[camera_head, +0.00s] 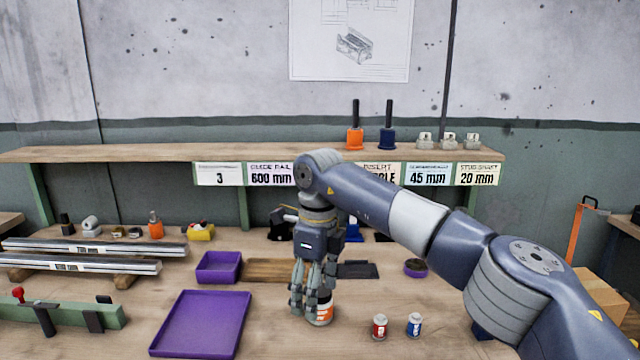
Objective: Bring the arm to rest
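My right arm comes in from the right and bends down over the middle of the workbench (265,335). My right gripper (311,300) points down, with its fingertips low near the bench top. A small white and orange container (323,312) stands right at its fingers and is partly hidden by them. I cannot tell whether the fingers hold it or are only beside it. My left arm and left gripper are not in view.
A purple tray (202,325) and a smaller purple bin (219,267) lie left of the gripper. Red (379,327) and blue (414,325) small bottles stand to its right. Metal rails (80,262) lie at left. A labelled shelf (150,153) runs along the back.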

